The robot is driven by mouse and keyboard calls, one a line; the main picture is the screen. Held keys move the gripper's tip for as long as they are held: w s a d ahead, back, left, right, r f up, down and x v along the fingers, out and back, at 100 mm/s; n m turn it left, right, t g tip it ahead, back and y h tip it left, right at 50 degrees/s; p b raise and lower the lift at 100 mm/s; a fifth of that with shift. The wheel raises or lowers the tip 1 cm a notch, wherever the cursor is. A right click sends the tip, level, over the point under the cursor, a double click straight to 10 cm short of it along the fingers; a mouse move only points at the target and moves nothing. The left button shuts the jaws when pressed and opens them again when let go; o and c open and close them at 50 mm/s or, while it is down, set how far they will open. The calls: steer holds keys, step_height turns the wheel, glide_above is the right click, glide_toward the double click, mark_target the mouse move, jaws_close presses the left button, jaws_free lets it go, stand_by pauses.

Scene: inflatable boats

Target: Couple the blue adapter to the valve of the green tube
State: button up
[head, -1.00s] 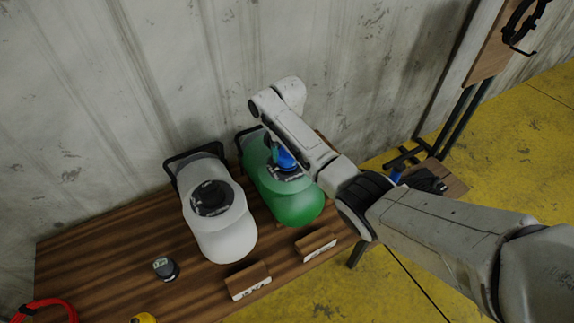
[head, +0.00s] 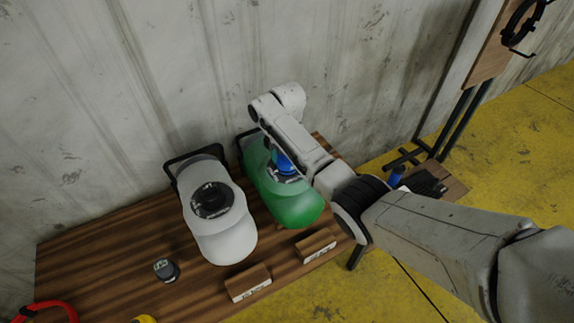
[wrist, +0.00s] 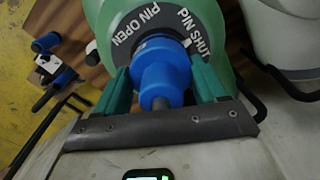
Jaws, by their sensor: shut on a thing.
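The green tube (head: 292,206) lies on the wooden bench beside a white tube. Its valve (wrist: 133,27) has a dark ring lettered "PIN OPEN" and "PIN SHUT" in the wrist view. My gripper (wrist: 163,82) is shut on the blue adapter (wrist: 160,62), with one green finger on each side. The adapter's far end is at the middle of the valve ring; I cannot tell whether it is seated. In the head view the blue adapter (head: 284,164) shows over the valve, and my arm partly covers the green tube.
The white tube (head: 224,236) with a dark valve ring stands left of the green one. Two labelled wooden blocks (head: 248,284) (head: 316,246) and a small grey device (head: 166,270) sit on the bench (head: 110,262). The wall (head: 120,80) is close behind.

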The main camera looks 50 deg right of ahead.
steer(key=shift+m, duration=1.1)
steer(key=shift+r+m+p, duration=0.1)
steer(key=shift+m+p, duration=0.5)
steer(key=shift+m, duration=1.4)
steer(key=m, duration=0.4)
steer(key=shift+p, duration=0.4)
steer(key=o, duration=1.1)
steer(key=shift+o, duration=0.2)
